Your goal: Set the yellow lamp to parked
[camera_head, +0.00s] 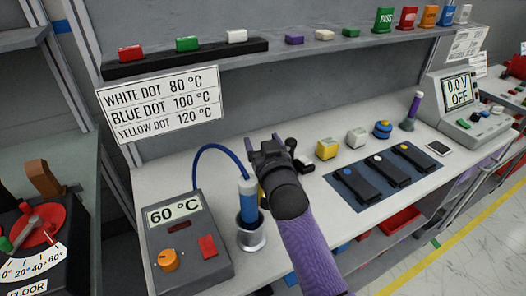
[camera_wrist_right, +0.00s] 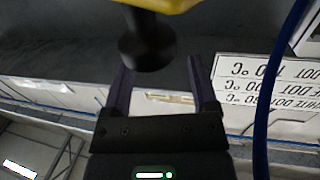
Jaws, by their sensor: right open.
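My right gripper (camera_head: 268,145) is raised over the back of the bench, its arm coming up from the bottom. In the right wrist view its two fingers (camera_wrist_right: 161,85) stand apart. A yellow body (camera_wrist_right: 170,4) with a black round stub (camera_wrist_right: 147,42) shows close to the fingers; the stub appears in line with the gap, but I cannot tell whether it touches. In the head view a yellow block (camera_head: 326,149) stands right of the gripper, and a sliver of yellow shows beside my arm. I cannot tell which of these is the yellow lamp.
A 60 °C heater box (camera_head: 187,240) and a blue-handled tool in a metal holder (camera_head: 250,238) stand left of my arm. White (camera_head: 357,137) and blue (camera_head: 382,129) blocks and a dark mat (camera_head: 350,195) lie right. A temperature sign (camera_head: 160,104) hangs behind.

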